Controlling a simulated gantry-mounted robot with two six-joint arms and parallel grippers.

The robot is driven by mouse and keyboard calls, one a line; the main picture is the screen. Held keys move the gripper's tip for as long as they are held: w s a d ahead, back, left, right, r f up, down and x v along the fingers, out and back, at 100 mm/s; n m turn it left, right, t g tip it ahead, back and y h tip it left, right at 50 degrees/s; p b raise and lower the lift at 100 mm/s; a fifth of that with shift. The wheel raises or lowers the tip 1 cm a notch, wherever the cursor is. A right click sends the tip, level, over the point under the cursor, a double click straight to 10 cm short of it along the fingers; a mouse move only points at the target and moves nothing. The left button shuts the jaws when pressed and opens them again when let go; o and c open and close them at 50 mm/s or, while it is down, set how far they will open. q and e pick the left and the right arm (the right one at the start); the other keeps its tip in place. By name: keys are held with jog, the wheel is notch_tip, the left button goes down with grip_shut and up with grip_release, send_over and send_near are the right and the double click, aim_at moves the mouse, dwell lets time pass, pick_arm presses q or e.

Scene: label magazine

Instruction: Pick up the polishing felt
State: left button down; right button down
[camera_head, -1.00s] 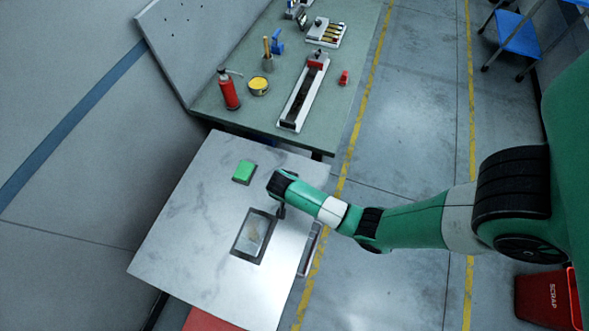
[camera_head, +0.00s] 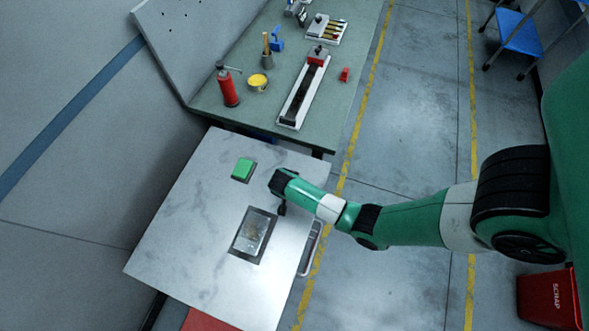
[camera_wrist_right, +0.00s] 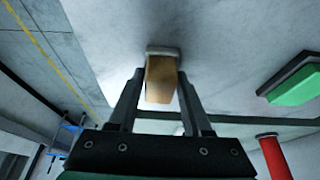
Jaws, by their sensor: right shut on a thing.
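The polishing felt appears to be a tan block (camera_wrist_right: 160,82) with a pale grey pad (camera_wrist_right: 163,51) at its far end, seen in the right wrist view. My right gripper (camera_wrist_right: 161,76) is shut on the tan block, one finger on each side. In the head view my right gripper (camera_head: 282,209) is over the right part of the pale worktable (camera_head: 180,240), and the felt is hard to make out there. I cannot tell whether the pad touches the tabletop. My left gripper is not in view.
A dark-framed plate (camera_head: 254,235) lies left of and below the gripper in the head view. A green block on a dark base (camera_head: 243,169) lies further back. Behind is a green bench (camera_head: 215,110) with a red bottle (camera_head: 228,88), a yellow tin (camera_head: 257,82) and a long tray (camera_head: 303,92).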

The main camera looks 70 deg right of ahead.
jog(key=shift+r+p, duration=0.3)
jog(key=shift+r, duration=0.3)
jog(key=r, duration=0.1)
jog(key=r+p, duration=0.1)
jog(key=r, duration=0.1)
jog(key=shift+s+a+r+p, duration=0.2)
jog(key=shift+s+p, duration=0.05)
jog(key=shift+p, duration=0.1)
jog(key=s+a+r+p, duration=0.4)
jog(key=s+a+r, duration=0.4)
jog(key=s, duration=0.2)
jog(key=shift+s+a+r, duration=0.15)
jog(key=shift+a+r, duration=0.1)
